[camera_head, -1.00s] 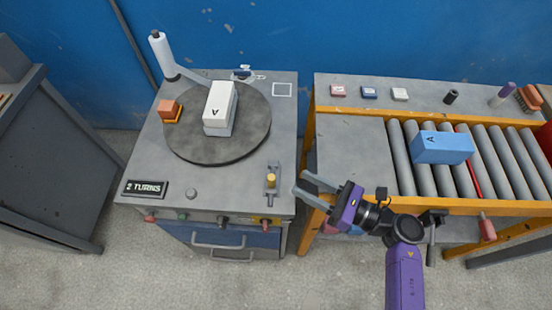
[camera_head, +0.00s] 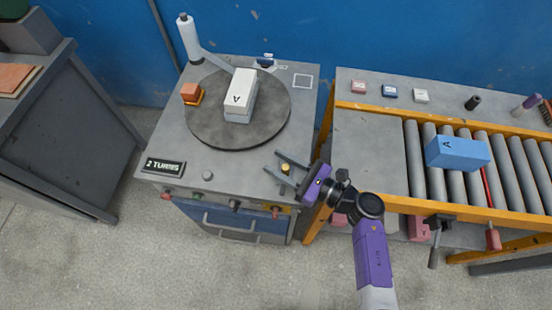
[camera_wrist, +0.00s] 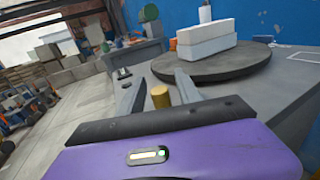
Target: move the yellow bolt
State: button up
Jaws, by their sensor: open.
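The yellow bolt (camera_head: 285,168) is a small upright cylinder at the front right corner of the grey turntable cabinet top. In the wrist view the bolt (camera_wrist: 160,96) stands between my two fingers, with its yellow top showing; its base is hidden. My gripper (camera_head: 279,168) is open, its fingers on either side of the bolt. In the wrist view my gripper (camera_wrist: 158,92) shows clear gaps beside the bolt, mainly on the left. I cannot tell whether the right finger touches it.
A "2 TURNS" sign (camera_head: 163,167) lies at the front left. To the right, a roller conveyor (camera_head: 495,180) carries a blue block (camera_head: 458,153).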

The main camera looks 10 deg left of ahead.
jog(key=shift+w+a, duration=0.2)
jog(key=shift+a, duration=0.3)
grip_shut()
dwell(1.2)
